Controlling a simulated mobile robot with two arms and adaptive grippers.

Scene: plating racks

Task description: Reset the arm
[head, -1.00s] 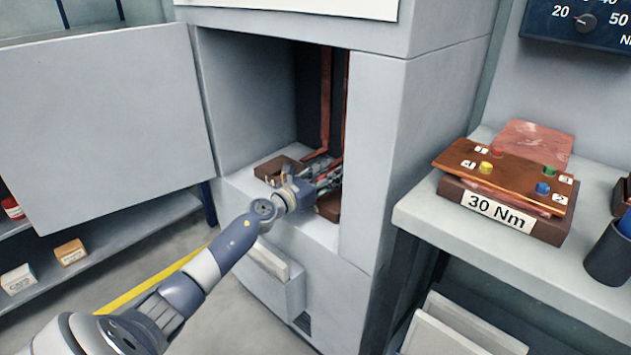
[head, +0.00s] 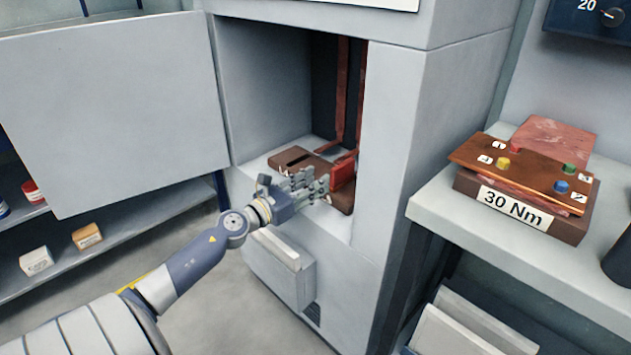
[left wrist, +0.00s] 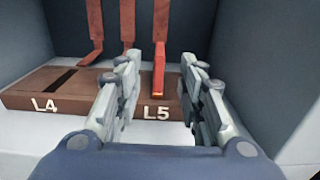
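My left gripper (head: 322,184) is at the opening of the grey cabinet (head: 455,100), on an arm reaching in from the left. It also shows in the left wrist view (left wrist: 161,68), its two fingers spread apart with nothing held between them. Beyond the fingers, a red piece (left wrist: 159,70) stands upright at the L5 position of a brown block (left wrist: 70,90); the same red piece (head: 344,172) shows in the head view, apart from or just behind the fingertips. The L4 slot (left wrist: 62,81) looks empty. My right gripper is out of view.
The cabinet door (head: 110,110) stands open at left. Copper-red strips (head: 341,95) run up inside the cabinet. A bench (head: 440,208) at right holds a plated assembly labelled 30 Nm (head: 512,205). Small boxes (head: 36,261) sit on a low shelf at left.

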